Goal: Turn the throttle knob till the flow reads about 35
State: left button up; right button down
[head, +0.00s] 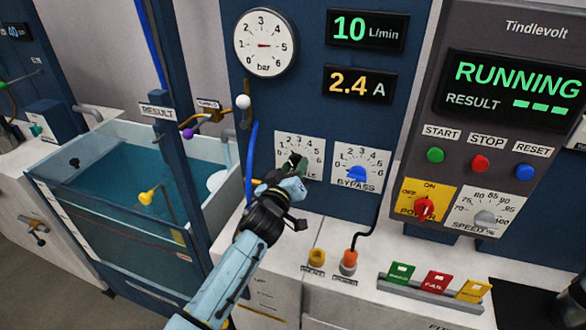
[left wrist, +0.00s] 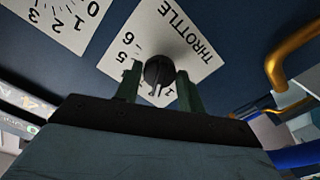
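The throttle dial (head: 287,142) is a white scale plate on the blue panel. The throttle knob (left wrist: 159,70) is dark and round and shows in the left wrist view. My left gripper (head: 294,165) is at this knob, its two green fingers (left wrist: 158,82) on either side of it. They are very close to its sides, but I cannot tell whether they press on it. In the head view the gripper hides most of the knob. The flow display (head: 366,30) reads 10 L/min in green. My right gripper is not in view.
The bypass knob (head: 357,174), blue, is just right of the throttle. A blue hose (head: 250,165) runs down left of it. The pressure gauge (head: 264,43) and the 2.4 A display (head: 360,84) are above. The control box (head: 511,85) shows RUNNING. A water tank (head: 100,205) stands left.

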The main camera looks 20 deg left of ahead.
pick_arm(q)
jog(key=c, duration=0.5)
jog(key=shift+m, duration=1.2)
jog(key=m, duration=0.4)
jog(key=shift+a+p, duration=0.1)
jog(key=shift+p, duration=0.25)
jog(key=m, duration=0.5)
jog(key=shift+m, duration=0.4)
jog(key=m, duration=0.4)
